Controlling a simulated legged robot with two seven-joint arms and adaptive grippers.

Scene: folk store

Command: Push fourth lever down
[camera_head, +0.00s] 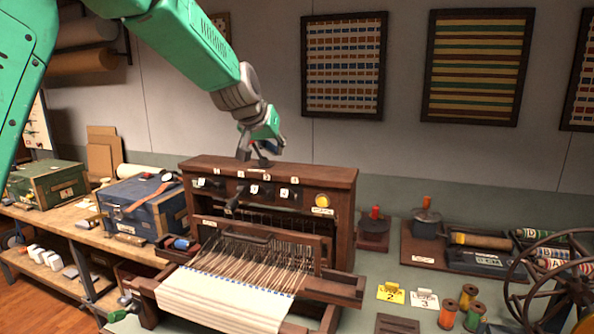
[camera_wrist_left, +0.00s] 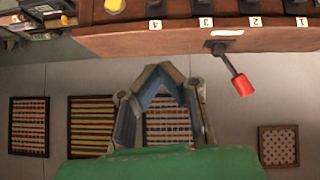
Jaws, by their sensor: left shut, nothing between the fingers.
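The wooden loom box (camera_head: 330,180) stands in the middle, with small white number tags along its upper front. The tag at the right end (camera_head: 294,180) reads as 4; dark lever parts (camera_head: 296,192) sit below it, too small to tell their position. In the left wrist view, turned upside down, tag 4 (camera_wrist_left: 155,24) is left of tag 3. A lever with a red knob (camera_wrist_left: 243,85) sticks out near tags 3 and 2. My left gripper (camera_head: 264,150) is above the box top, its fingertips (camera_wrist_left: 160,67) together and empty. My right gripper is not in view.
A yellow round button (camera_head: 322,200) is right of the levers. Threads and white cloth (camera_head: 225,295) extend in front. Yellow and white number cards (camera_head: 391,293), spools (camera_head: 447,313) and a dark wheel (camera_head: 565,270) stand right. A blue box (camera_head: 140,205) is left.

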